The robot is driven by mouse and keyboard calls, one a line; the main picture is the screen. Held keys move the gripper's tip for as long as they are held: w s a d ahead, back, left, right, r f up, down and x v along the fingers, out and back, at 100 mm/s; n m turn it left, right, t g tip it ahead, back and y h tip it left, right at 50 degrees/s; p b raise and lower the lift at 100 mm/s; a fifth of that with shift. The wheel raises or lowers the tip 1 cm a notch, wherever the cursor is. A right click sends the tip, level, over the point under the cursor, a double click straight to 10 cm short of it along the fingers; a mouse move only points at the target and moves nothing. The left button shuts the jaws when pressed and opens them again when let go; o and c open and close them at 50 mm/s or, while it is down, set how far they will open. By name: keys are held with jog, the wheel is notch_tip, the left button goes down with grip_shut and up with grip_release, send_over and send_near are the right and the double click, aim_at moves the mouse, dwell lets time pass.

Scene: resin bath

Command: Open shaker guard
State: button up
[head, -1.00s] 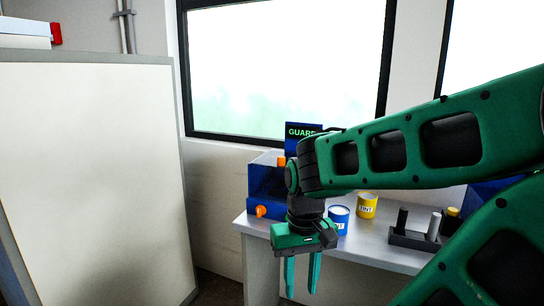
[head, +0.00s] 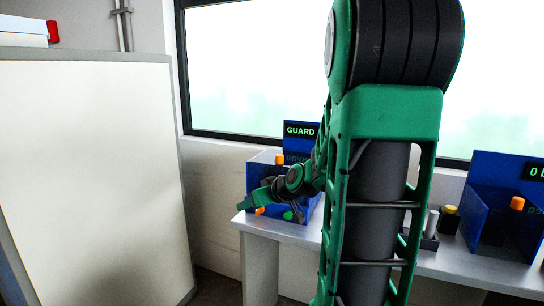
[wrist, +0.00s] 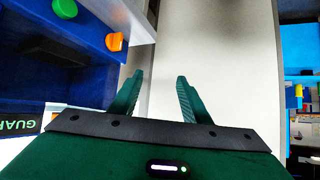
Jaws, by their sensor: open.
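The blue machine with the "GUARD" display (head: 301,131) stands at the left end of the bench, and I take it to be the shaker. An orange knob (head: 280,159) shows on its upper part. An orange knob (head: 260,211) and a green button (head: 288,215) are low on its front. My gripper (head: 246,203) is at the machine's front left, level with its lower part and partly covering it. In the wrist view my gripper (wrist: 157,88) is open with nothing between its fingers. The orange knob (wrist: 116,41) and green button (wrist: 65,8) lie left of the fingers, apart from them.
The bench (head: 466,262) carries a second blue machine (head: 488,205) at the right. A dark holder (head: 430,241) with upright pieces stands between them. A large pale panel (head: 90,170) stands at the left. My arm hides the bench's middle.

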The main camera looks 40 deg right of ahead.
aim_at(281, 157)
jog(key=d+r+m+t+h, duration=0.1)
jog(key=d+r+t+h, duration=0.1)
jog(key=d, duration=0.3)
jog(key=w+d+r+m+t+h, duration=0.1)
jog(key=d+r+h, duration=0.1)
jog(key=d+r, duration=0.2)
jog(key=d+r+m+t+h, duration=0.1)
jog(key=d+r+t+h, duration=0.1)
jog(key=d, duration=0.6)
jog(key=shift+w+d+r+t, duration=0.1)
jog(key=shift+w+r+t, duration=0.15)
jog(key=shift+r, duration=0.25)
jog(key=shift+m, duration=0.3)
jog(key=x, duration=1)
jog(key=shift+w+d, duration=0.15)
jog(key=shift+w, duration=0.05)
jog(key=shift+r, duration=0.1)
grip_shut()
